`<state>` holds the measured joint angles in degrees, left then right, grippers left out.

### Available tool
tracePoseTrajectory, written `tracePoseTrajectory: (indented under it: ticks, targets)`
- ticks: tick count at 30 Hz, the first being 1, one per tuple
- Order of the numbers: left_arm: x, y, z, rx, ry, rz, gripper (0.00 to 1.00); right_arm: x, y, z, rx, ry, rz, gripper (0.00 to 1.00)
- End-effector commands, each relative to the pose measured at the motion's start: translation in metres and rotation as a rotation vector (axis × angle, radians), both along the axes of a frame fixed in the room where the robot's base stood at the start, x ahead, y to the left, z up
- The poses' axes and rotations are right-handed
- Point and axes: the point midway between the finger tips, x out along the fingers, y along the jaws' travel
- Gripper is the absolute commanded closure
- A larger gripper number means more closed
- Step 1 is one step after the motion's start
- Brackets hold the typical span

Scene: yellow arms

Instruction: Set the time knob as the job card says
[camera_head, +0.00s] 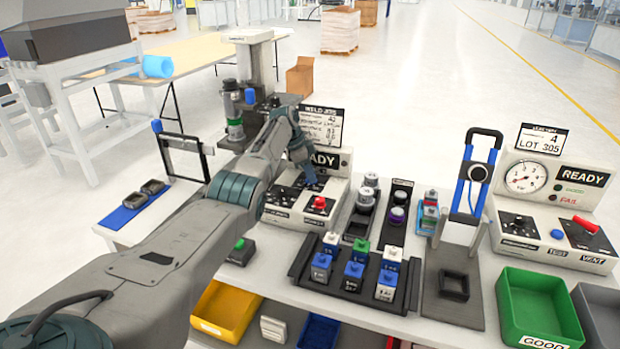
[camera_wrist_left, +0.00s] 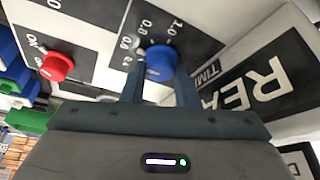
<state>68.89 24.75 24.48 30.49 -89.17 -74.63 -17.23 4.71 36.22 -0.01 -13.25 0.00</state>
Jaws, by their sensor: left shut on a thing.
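My left gripper (camera_head: 309,174) reaches over the front panel of the weld controller (camera_head: 335,190). In the left wrist view its two fingers are shut on the blue time knob (camera_wrist_left: 160,62), one on each side. Scale marks such as 0.8 and 1.0 show on the black plate around the knob, with the word TIME beside it. The knob's pointer is not clear, so I cannot tell its setting. In the head view my gripper hides most of the knob. The job card (camera_head: 321,126) stands above the READY display; its small print is too blurred to read surely. My right gripper is not in view.
A rack of capped blocks (camera_head: 355,270) stands in front. A test station (camera_head: 548,205) and a green bin (camera_head: 538,308) are at right.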

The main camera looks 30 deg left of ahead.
Motion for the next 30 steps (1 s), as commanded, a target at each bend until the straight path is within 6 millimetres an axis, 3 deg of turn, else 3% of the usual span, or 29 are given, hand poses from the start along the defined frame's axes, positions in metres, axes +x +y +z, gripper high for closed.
tracePoseTrajectory:
  ticks: [14,15,18,30]
  targets:
    - [-0.0005,0.0002,-0.0008,0.0,0.003,-0.014,0.95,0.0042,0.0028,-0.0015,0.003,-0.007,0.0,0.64]
    - [-0.0005,0.0002,-0.0008,0.0,0.003,-0.013,0.69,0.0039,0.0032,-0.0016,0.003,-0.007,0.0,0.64]
    - [-0.0005,0.0001,-0.0006,0.0,0.003,-0.013,0.51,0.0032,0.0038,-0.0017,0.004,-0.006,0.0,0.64]
    - [0.0005,0.0004,0.0071,0.001,-0.001,-0.013,0.51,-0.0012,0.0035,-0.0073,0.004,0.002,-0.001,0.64]
